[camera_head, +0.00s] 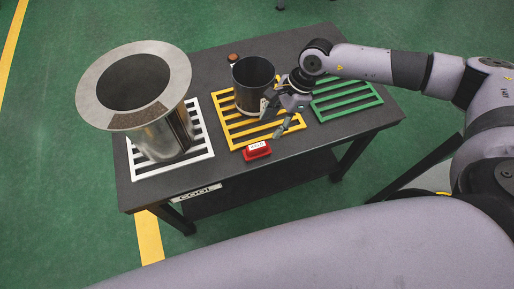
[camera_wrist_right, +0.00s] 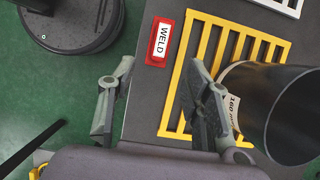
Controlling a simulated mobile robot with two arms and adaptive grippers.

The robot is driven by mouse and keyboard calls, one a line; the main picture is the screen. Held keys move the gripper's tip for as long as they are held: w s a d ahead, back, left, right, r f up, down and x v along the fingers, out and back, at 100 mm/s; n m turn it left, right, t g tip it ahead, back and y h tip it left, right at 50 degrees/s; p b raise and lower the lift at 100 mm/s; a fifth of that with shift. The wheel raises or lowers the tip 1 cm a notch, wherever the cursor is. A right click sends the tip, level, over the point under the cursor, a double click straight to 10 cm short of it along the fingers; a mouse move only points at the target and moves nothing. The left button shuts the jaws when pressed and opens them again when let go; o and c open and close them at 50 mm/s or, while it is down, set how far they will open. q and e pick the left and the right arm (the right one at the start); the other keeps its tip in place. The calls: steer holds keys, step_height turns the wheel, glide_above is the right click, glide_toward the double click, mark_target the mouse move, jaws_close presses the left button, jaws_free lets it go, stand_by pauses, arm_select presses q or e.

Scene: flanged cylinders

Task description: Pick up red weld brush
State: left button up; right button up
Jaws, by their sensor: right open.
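The red weld brush (camera_head: 258,152) is a small red block with a white label on top. It lies on the dark table (camera_head: 215,172) by its front edge, just in front of the yellow rack. In the right wrist view the brush (camera_wrist_right: 153,55) shows its label reading "WELD", ahead of the fingertips and between their lines. My right gripper (camera_head: 275,122) is open and empty, above the yellow rack and behind and right of the brush. Its two spread fingers (camera_wrist_right: 161,68) also show in the right wrist view, apart from the brush. My left gripper is not in view.
A dark cylinder (camera_head: 253,73) stands on the yellow rack (camera_head: 236,135), close beside my right gripper. A large flanged metal cylinder (camera_head: 155,143) stands on the white rack (camera_head: 205,143) at left. A green rack (camera_head: 350,103) at right looks empty. A small brown-topped object (camera_head: 233,58) sits behind.

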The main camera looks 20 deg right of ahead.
mark_target(257, 145)
steer(key=p+x, duration=0.1)
steer(key=x, duration=0.5)
steer(key=shift+a+f, duration=0.25)
steer(key=shift+f, duration=0.05)
steer(key=shift+a+f+p, duration=0.3)
steer(key=shift+f+p, duration=0.15)
steer(key=shift+p, duration=0.1)
steer(key=p+x, duration=0.1)
steer(key=x, duration=0.3)
steer(key=shift+w+a+f, duration=0.1)
steer(key=shift+a, duration=0.05)
jaws_close()
